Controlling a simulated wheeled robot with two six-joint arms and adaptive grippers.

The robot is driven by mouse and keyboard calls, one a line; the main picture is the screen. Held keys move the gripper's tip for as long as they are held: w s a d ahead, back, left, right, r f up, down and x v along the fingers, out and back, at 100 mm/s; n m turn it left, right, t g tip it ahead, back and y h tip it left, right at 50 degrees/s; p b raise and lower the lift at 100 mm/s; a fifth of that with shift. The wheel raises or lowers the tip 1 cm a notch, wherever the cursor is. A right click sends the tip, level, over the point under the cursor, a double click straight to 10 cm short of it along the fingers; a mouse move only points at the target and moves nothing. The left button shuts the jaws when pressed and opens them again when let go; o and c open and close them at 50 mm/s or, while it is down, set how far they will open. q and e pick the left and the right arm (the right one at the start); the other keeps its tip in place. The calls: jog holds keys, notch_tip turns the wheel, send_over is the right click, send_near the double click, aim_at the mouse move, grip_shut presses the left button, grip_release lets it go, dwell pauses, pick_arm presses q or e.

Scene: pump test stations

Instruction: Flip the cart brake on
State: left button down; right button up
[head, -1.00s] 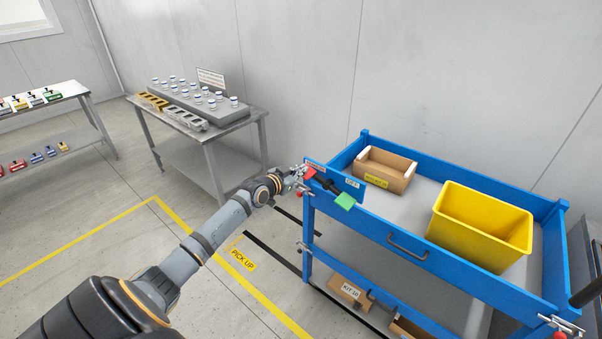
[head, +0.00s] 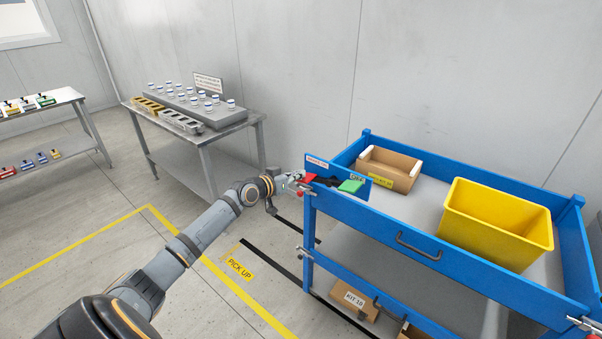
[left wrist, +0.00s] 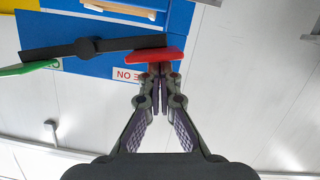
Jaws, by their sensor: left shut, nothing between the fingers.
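The brake lever is a black bar with a red pad (head: 309,178) at its left end and a green pad (head: 351,186) at its right end. It sits on a blue plate (head: 318,162) at the near left corner of the blue cart (head: 350,212). In the left wrist view the bar (left wrist: 125,43) lies nearly level across the plate, around a round pivot (left wrist: 88,46). My left gripper (head: 298,181) is shut and empty. In the left wrist view its fingertips (left wrist: 160,70) are at the red pad (left wrist: 154,54) and appear to touch it. My right gripper is not in view.
The cart carries a yellow bin (head: 495,222) and a cardboard box (head: 389,169), with a KIT 10 box (head: 354,299) below. A steel table (head: 208,137) with white-capped parts stands behind left. Floor left of the cart is clear, with a yellow line (head: 235,296).

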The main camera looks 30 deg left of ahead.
pick_arm(q)
jog(key=shift+f+b, duration=0.3)
jog(key=shift+b, duration=0.05)
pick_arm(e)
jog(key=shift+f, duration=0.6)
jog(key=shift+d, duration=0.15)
